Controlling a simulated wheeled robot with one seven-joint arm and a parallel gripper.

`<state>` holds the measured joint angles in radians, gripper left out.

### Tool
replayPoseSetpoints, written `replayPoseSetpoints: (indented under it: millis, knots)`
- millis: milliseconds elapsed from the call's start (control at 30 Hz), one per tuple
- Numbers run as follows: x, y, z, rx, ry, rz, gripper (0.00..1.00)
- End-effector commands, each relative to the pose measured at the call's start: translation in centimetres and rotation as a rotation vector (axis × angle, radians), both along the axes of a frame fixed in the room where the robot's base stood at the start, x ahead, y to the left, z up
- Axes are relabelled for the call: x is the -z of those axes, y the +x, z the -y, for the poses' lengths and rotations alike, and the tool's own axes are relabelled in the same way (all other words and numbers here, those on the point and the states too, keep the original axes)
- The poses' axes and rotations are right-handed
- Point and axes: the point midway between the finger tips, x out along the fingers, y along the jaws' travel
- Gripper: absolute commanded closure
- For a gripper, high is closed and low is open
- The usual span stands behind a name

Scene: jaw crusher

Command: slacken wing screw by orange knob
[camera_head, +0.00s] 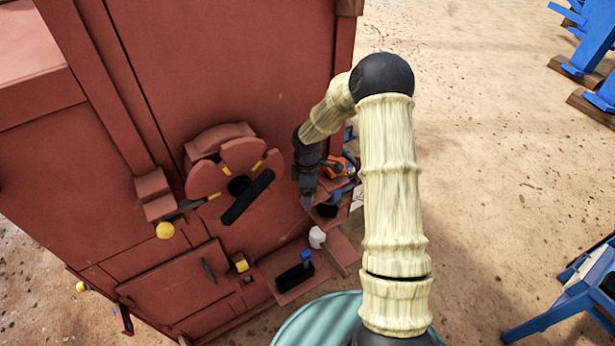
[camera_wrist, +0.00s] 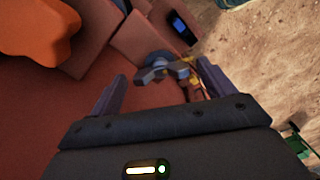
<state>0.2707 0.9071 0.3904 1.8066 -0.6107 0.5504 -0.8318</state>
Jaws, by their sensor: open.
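The wing screw (camera_wrist: 163,70), grey with spread wings, shows in the wrist view between and ahead of my gripper's fingers (camera_wrist: 160,80). The fingers stand apart on either side of it; I cannot tell whether either touches it. The orange knob (camera_wrist: 35,32), large and lobed, is at the wrist view's upper left, outside the fingers. In the head view my gripper (camera_head: 307,200) points down beside the red machine (camera_head: 230,60). An orange and dark thing (camera_head: 338,167) shows just right of it, partly hidden by my arm. The wing screw cannot be made out there.
The machine's front carries a round red disc with a black bar handle (camera_head: 248,197), a yellow-ended lever (camera_head: 165,230) and a low ledge with a black block (camera_head: 294,277). Blue frames (camera_head: 590,60) stand at the right. Sandy ground between is clear.

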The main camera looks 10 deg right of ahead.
Motion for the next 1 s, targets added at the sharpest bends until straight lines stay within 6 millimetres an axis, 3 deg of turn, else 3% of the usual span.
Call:
replayPoseSetpoints:
  millis: [233, 800, 1000]
  knots:
    - [-2.7, 0.1, 0.1, 0.001, -0.001, 0.004, 0.18]
    - [-14.0, 0.1, 0.1, 0.002, -0.001, 0.006, 0.18]
    - [-16.7, 0.1, 0.1, 0.001, -0.001, 0.003, 0.18]
